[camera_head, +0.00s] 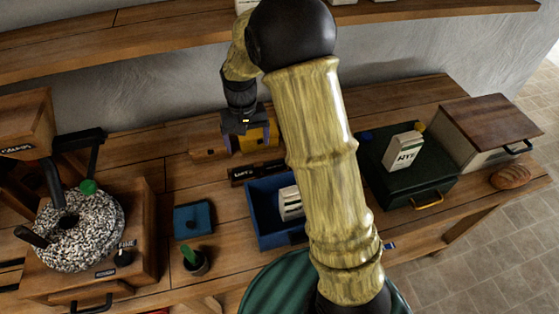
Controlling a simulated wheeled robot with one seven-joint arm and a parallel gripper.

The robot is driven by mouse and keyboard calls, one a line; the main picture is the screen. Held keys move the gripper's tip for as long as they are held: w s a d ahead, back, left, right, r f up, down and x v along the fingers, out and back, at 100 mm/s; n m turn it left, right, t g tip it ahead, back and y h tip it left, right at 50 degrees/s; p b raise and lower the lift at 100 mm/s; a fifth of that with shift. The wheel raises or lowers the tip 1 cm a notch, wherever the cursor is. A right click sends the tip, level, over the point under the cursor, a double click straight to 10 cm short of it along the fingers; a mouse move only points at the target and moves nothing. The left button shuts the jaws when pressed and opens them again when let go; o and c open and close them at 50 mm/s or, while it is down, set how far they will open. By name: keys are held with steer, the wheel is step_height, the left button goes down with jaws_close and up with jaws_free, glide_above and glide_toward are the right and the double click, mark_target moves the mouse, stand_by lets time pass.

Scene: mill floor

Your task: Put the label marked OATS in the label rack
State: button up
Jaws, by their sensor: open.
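No label that I can read as OATS shows. A white card or packet marked RYE (403,152) stands on the dark green box (385,185) at the right. Another white item (290,203) stands in the blue bin (262,232), partly hidden behind my arm; its marking is not readable. A dark strip (258,172) with small pale lettering lies behind the blue bin; I cannot tell whether it is the label rack. My gripper (246,130) is open, pointing down at the back of the bench, over or in front of a purple and orange object (262,138).
A stone hand mill (80,230) fills the left of the bench. A wooden-lidded bin (488,130) and a loaf (511,177) are at the right. A shelf (150,40) runs above.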

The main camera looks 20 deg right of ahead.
steer(key=s+d+r+t, duration=0.1)
steer(key=s+d, duration=0.3)
steer(key=s, duration=0.4)
steer(key=s+d+r+t, duration=0.2)
steer(key=s+d+r, duration=0.1)
steer(key=s, duration=0.6)
steer(key=shift+d, duration=0.6)
steer(key=shift+s+r, duration=0.1)
steer(key=shift+s, duration=0.05)
steer(key=shift+d, duration=0.15)
